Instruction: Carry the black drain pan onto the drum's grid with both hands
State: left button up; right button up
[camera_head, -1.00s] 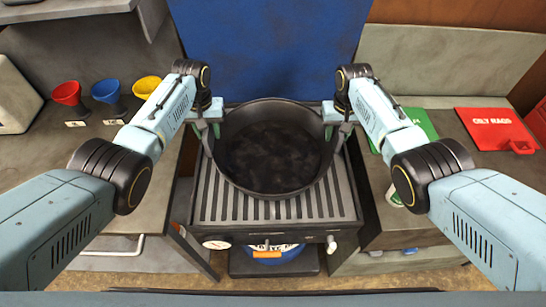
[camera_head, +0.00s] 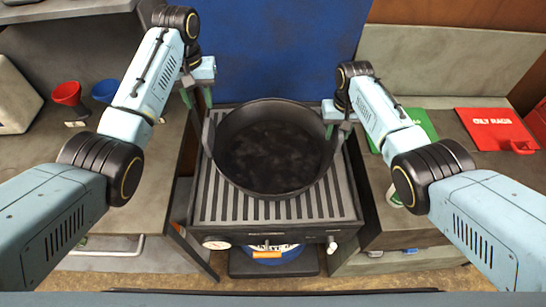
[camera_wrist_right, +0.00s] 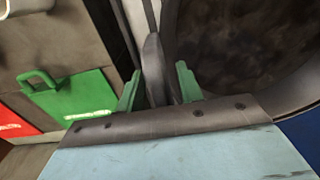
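The black drain pan (camera_head: 268,150) sits on the slatted grid (camera_head: 290,210) of the drum, over its rear and middle part. A grey upright handle (camera_head: 208,138) stands at its left side. My left gripper (camera_head: 197,97) is open and empty, up and left of that handle, clear of the pan. My right gripper (camera_head: 336,120) is at the pan's right side. In the right wrist view its green fingers (camera_wrist_right: 160,92) stand apart on either side of the grey right handle (camera_wrist_right: 153,65), with gaps showing. The pan's dark inside (camera_wrist_right: 245,40) also shows there.
A blue panel (camera_head: 270,50) rises behind the grid. Red and blue funnels (camera_head: 67,95) stand on the left bench (camera_head: 100,165). A green folder-like item (camera_head: 418,124) and a red oily rags item (camera_head: 495,128) lie on the right bench.

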notch_tip(320, 180, up, 11)
jog(key=shift+r, duration=0.2)
dwell(0.6)
